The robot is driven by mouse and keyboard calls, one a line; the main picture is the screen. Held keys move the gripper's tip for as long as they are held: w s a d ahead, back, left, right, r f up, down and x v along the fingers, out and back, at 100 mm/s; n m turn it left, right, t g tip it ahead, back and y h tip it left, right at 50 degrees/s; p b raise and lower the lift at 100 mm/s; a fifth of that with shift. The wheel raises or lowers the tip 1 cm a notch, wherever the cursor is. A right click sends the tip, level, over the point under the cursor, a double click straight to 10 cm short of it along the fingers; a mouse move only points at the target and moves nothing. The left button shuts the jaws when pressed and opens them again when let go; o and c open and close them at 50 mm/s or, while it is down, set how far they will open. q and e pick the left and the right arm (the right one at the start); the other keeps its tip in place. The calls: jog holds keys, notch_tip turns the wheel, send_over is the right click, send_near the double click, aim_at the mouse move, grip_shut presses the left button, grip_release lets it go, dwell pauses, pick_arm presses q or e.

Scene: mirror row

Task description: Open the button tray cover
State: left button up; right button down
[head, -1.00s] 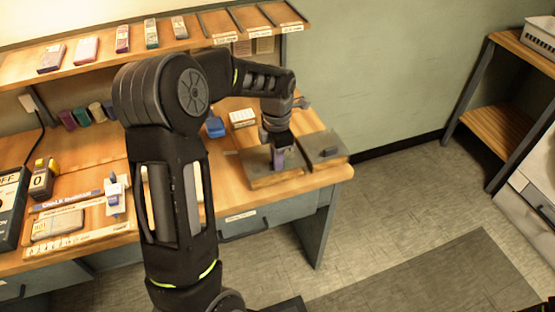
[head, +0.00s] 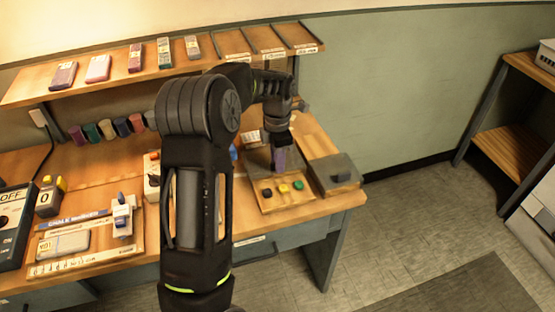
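The button tray (head: 263,205) is a shallow wooden tray near the right end of the desk. Its front part is open and shows yellow, black and other small buttons (head: 283,189). The grey tray cover (head: 256,163) lies over the back part, largely behind my gripper. My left gripper (head: 278,163) points down at the cover, with its purplish fingertips at the cover's surface. The view does not show whether the fingers are closed on a handle. My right gripper is not in view.
A grey-topped box with a dark knob (head: 343,177) stands right beside the tray, near the desk's right edge. A shelf with coloured boxes (head: 135,57) runs above the desk. A labelled wooden board (head: 97,262) lies at the left. Open floor (head: 400,225) is at the right.

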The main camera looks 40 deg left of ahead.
pick_arm(q)
jog(key=shift+o, duration=0.2)
jog(key=shift+r, duration=0.15)
notch_tip(320, 180, up, 8)
jog(key=shift+f+b, duration=0.2)
jog(key=shift+b, duration=0.25)
jog(key=shift+f, duration=0.1)
dwell(0.3)
